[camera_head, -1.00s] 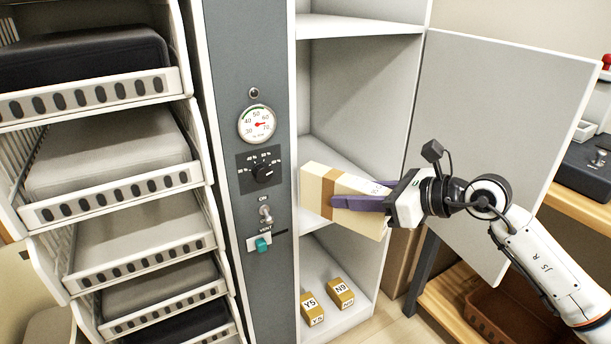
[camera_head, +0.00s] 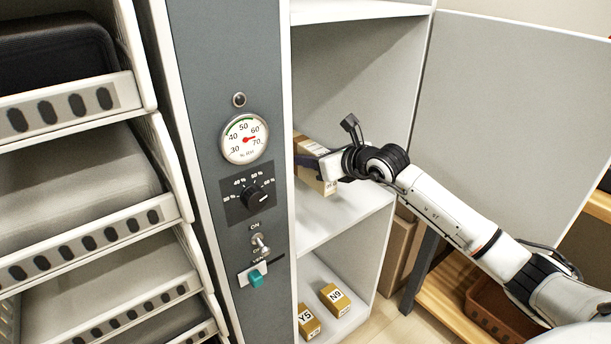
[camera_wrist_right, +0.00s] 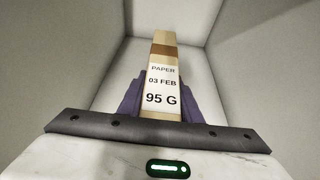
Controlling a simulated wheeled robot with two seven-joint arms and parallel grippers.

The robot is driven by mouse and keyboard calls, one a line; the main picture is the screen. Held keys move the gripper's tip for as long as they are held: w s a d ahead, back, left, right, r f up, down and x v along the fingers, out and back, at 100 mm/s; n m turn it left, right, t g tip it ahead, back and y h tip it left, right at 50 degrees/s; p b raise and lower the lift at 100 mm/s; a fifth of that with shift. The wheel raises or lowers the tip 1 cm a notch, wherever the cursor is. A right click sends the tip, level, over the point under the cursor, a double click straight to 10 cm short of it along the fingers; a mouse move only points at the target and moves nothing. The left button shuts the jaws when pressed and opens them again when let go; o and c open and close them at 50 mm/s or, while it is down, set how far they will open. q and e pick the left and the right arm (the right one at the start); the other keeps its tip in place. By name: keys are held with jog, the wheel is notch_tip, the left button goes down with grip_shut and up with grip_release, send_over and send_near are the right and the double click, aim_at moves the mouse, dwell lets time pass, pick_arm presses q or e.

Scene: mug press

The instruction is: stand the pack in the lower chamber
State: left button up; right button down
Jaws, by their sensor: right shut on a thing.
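The pack (camera_head: 329,187) is a cream and tan box with a brown band and a white label. My right gripper (camera_head: 308,161) is shut on it and holds it inside the open cabinet, in the compartment above the bottom one. In the right wrist view the pack (camera_wrist_right: 161,88) stands out between my purple fingers, its label reading PAPER, 03 FEB, 95 G. The cabinet's grey panel edge hides its left side in the head view. The shelf (camera_head: 340,215) lies below it; I cannot tell whether they touch. My left gripper is out of view.
Small tan boxes marked N9 (camera_head: 336,299) and Y5 (camera_head: 308,322) stand in the bottom compartment. The grey control panel (camera_head: 233,120) with gauge, dial and switches is left of the opening. The open door (camera_head: 510,110) stands at right.

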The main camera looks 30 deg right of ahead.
aim_at(313, 176)
jog(key=shift+f+b, duration=0.5)
jog(key=shift+f, duration=2.05)
jog(key=shift+f, duration=0.15)
jog(key=c, duration=1.3)
grip_release()
jog(key=shift+s, duration=0.3)
jog(key=p+v, duration=0.2)
jog(key=v, duration=0.9)
jog(key=shift+s+r, duration=0.2)
